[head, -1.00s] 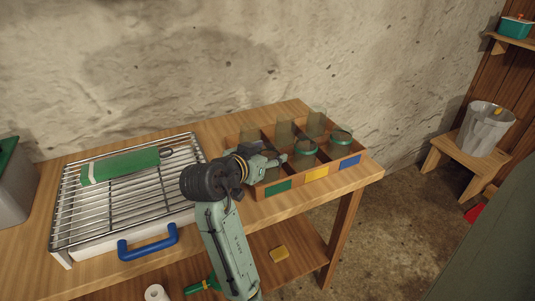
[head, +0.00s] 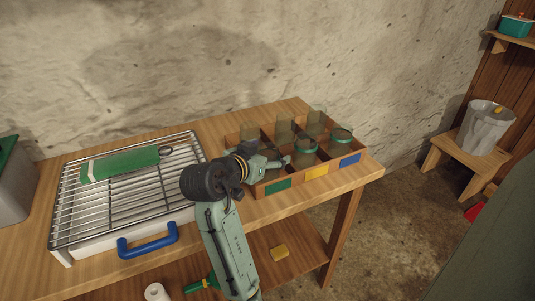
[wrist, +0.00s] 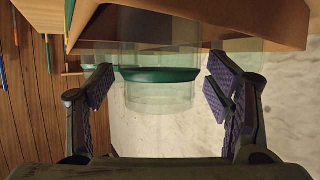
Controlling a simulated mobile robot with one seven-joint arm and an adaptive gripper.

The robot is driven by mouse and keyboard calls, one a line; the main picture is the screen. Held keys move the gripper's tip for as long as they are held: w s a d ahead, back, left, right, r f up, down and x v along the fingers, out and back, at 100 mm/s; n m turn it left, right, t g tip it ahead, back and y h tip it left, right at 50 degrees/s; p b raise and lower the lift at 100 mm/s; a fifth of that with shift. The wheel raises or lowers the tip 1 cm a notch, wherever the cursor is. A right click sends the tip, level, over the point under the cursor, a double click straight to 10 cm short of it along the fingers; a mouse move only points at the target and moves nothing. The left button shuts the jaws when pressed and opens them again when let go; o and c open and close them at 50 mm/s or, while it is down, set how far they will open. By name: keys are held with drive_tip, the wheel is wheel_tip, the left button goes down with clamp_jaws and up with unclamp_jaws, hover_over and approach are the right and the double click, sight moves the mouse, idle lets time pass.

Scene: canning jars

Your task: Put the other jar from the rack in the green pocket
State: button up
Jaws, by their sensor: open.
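My gripper (head: 279,160) is open at the front of the wooden crate, just behind the green label (head: 278,186). In the wrist view, a clear jar with a green band (wrist: 160,95) stands between the open fingers (wrist: 160,88). In the head view, a green-banded jar (head: 306,154) stands just right of my fingertips, behind the yellow label. Another green-banded jar (head: 341,140) stands behind the blue label. The wire rack (head: 95,215) shows no jar. My gripper partly hides the pocket behind the green label, so I cannot tell what is in it.
Several plain glass jars (head: 284,129) stand in the crate's back row. A green cloth (head: 120,164) lies on the rack. A blue handle (head: 148,241) sticks out at the rack's front. The bench is clear behind the rack and crate.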

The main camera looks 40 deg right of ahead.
drive_tip(key=shift+r, duration=0.3)
drive_tip(key=v, duration=1.2)
drive_tip(key=shift+f+b, duration=0.2)
drive_tip(key=shift+b, duration=0.2)
